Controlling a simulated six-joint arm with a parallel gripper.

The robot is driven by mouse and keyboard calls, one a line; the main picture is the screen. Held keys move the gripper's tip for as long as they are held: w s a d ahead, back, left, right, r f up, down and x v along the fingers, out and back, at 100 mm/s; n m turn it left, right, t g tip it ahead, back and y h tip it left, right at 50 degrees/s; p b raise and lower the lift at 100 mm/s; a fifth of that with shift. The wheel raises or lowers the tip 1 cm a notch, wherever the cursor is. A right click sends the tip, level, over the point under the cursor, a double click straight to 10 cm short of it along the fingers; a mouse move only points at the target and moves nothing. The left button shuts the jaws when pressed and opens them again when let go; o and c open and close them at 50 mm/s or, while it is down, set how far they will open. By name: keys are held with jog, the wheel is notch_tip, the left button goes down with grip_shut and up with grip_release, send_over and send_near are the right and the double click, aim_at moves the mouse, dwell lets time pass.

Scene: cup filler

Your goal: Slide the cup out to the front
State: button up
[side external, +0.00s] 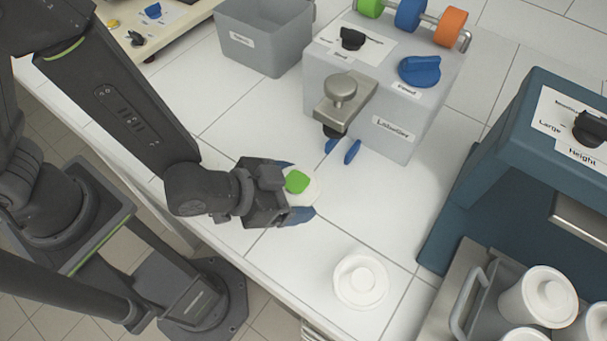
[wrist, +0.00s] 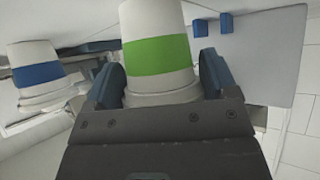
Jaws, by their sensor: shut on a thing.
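The white cup with a green band (wrist: 158,55) stands between the two blue fingers of my gripper (side external: 297,191) in the wrist view. The cup is over the white table in front of the grey labeller (side external: 385,95). The labeller's two blue paddles (side external: 344,150) are a short way beyond the cup and apart from it. Whether the cup's base touches the table is hidden.
A white lidded cup (side external: 360,282) stands near the table's front edge. A cup with a blue band (wrist: 38,75) shows left in the wrist view. A dark blue machine (side external: 510,140) and a rack of cups (side external: 470,300) are at right. A grey bin (side external: 262,45) is behind.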

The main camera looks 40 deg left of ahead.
jog(key=shift+s, duration=0.95)
jog(key=o, duration=0.9)
jog(key=shift+r, duration=0.1)
